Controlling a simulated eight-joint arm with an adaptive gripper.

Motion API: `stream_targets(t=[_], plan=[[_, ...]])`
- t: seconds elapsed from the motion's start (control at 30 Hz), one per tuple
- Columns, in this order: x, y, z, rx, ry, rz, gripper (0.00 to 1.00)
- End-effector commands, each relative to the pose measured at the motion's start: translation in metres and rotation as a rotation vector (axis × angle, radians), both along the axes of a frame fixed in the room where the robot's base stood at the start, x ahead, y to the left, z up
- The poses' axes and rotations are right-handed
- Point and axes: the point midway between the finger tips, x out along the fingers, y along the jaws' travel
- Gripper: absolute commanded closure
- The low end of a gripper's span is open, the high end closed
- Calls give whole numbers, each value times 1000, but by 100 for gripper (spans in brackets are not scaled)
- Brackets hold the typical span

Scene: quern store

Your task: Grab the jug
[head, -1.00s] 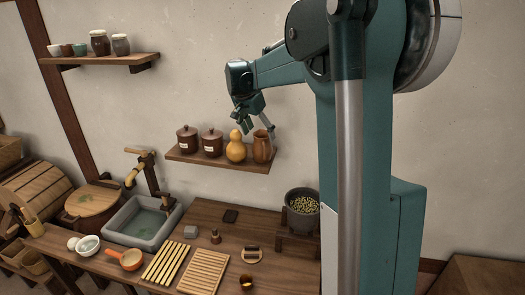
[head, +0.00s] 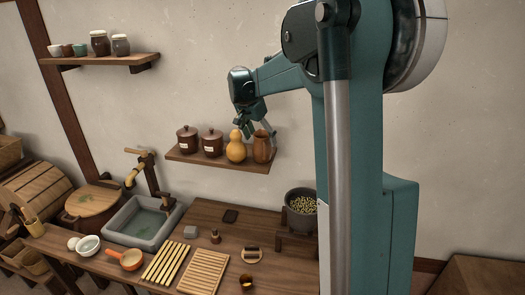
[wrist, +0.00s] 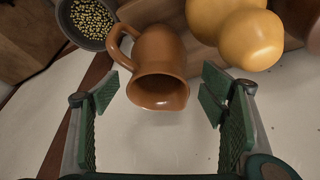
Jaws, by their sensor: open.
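The jug (head: 262,150) is brown and stands at the right end of the small wall shelf. In the wrist view the jug (wrist: 163,60) shows its open mouth toward me and its handle on the left. My gripper (head: 258,134) is open just above the jug's top in the head view. In the wrist view my gripper (wrist: 162,84) has its two green-padded fingers on either side of the jug's mouth, with a gap on each side. Nothing is between the fingers except the jug's rim region, and I see no contact.
A yellow gourd (head: 236,149) stands close on the jug's left, with two lidded brown jars (head: 199,142) beyond it on the shelf (head: 215,162). The wall is behind.

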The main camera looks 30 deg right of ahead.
Motion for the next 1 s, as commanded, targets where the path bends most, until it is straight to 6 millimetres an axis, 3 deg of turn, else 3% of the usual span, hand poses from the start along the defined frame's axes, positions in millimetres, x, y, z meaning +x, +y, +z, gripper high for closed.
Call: stream_targets(t=[0.27, 0.7, 1.0], plan=[[1, -3, -5, 0, 0, 0, 29], [5, -20, -44, 0, 0, -1, 29], [6, -21, -47, 0, 0, 0, 29]])
